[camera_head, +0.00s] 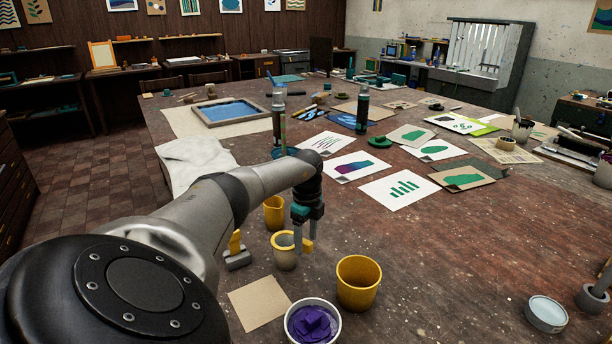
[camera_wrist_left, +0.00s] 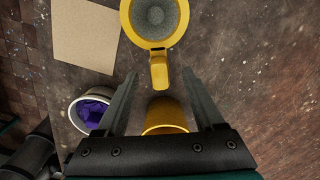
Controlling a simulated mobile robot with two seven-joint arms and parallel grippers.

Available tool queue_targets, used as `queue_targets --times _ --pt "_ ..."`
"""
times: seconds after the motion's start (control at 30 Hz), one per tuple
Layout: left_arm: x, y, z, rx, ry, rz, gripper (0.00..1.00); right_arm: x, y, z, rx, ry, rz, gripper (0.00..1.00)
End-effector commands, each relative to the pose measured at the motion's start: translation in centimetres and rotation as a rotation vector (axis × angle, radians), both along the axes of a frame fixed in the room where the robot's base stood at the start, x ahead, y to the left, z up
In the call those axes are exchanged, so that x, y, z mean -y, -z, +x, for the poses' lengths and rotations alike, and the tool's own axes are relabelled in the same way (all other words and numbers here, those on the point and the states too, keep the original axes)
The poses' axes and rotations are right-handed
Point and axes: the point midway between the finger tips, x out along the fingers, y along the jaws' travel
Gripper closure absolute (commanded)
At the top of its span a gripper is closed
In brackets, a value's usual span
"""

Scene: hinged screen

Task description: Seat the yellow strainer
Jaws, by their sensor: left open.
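The yellow strainer (camera_head: 285,237) sits at the mouth of a pale pot (camera_head: 285,259); I cannot tell whether it is level and fully down. Its yellow handle (camera_head: 308,246) points right, towards my left gripper (camera_head: 306,242). In the left wrist view, the strainer's round grey mesh (camera_wrist_left: 155,18) and yellow rim are at the top, and the handle (camera_wrist_left: 159,72) points down between my left fingertips (camera_wrist_left: 161,76). The left jaws are open, with a visible gap on both sides of the handle. My right gripper is not in view.
A yellow cup (camera_head: 358,286) stands right of the pot, another (camera_head: 274,210) behind it. A tub of purple paint (camera_head: 313,325) and brown card (camera_head: 259,304) are in front. A grey block with a yellow top (camera_head: 236,257) is left. Prints (camera_head: 400,188) lie farther back.

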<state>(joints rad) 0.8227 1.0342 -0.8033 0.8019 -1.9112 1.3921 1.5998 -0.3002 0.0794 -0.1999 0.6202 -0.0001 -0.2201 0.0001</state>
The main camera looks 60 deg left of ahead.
Motion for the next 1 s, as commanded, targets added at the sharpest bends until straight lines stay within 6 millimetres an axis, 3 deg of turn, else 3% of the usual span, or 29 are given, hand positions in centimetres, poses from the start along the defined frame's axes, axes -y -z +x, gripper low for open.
queue_targets --times 0.1,0.43,1.0 --pt "0.0 0.0 0.0 0.0 0.0 0.0 0.17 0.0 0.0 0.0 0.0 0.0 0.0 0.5" --pt "0.0 -0.5 0.0 0.0 0.0 0.0 0.17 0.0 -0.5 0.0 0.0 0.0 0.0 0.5" --pt "0.0 -6.2 0.0 0.001 -0.001 0.0 0.17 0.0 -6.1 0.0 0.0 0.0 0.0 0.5"
